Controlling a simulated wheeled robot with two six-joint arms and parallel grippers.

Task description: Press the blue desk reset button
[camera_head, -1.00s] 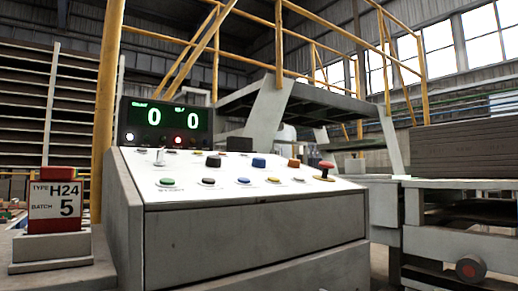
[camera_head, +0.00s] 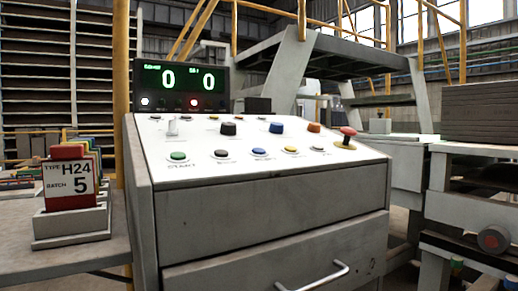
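A sloped white control desk panel (camera_head: 205,140) stands in the middle of the view on a grey cabinet. A flat round blue button (camera_head: 259,152) sits in its front row, between a dark button (camera_head: 221,154) and a yellow button (camera_head: 291,150). A second, raised blue control (camera_head: 276,127) sits in the row behind. The small labels under the front row are too blurred to read fully; the one under the green button (camera_head: 178,156) looks like START. Neither of my grippers is in view.
A card holder (camera_head: 70,190) stands on a table at left. A drawer handle (camera_head: 313,277) sticks out below. Machinery stands at right.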

